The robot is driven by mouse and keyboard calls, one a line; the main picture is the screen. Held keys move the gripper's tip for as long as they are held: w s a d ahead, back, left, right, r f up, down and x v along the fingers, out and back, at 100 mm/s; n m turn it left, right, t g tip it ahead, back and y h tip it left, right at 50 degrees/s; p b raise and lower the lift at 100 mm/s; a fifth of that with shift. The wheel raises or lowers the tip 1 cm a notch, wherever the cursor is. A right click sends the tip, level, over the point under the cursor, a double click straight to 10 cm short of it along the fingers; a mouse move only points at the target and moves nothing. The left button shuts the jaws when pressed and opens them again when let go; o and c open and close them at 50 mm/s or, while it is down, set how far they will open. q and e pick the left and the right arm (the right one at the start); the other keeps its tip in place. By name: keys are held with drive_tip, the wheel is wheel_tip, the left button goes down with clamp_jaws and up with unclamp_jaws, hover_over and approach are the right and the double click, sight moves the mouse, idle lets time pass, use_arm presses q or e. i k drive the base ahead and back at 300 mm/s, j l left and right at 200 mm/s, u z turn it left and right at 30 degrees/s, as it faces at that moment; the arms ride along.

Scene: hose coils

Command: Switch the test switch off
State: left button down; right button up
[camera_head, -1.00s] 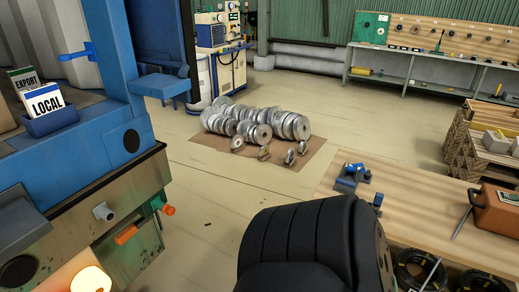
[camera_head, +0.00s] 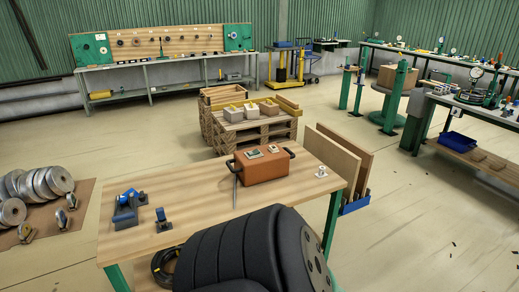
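I cannot clearly make out a test switch in this view. A wooden workbench (camera_head: 195,195) with green legs stands in front of me. An orange-brown case (camera_head: 263,168) with dark handles sits on it, with small items on its lid. A small pale fitting (camera_head: 321,172) stands near the bench's right end; it is too small to tell what it is. Blue clamp-like devices (camera_head: 126,212) stand at the left end. Neither of my grippers shows.
Metal coils (camera_head: 38,186) lie on a brown mat at the left. A pallet stack (camera_head: 250,131) stands behind the bench, and boards (camera_head: 338,165) lean at its right. A long shelf bench (camera_head: 165,75) lines the back wall.

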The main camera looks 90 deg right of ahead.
sight(256, 151)
drive_tip(key=z, duration=2.8)
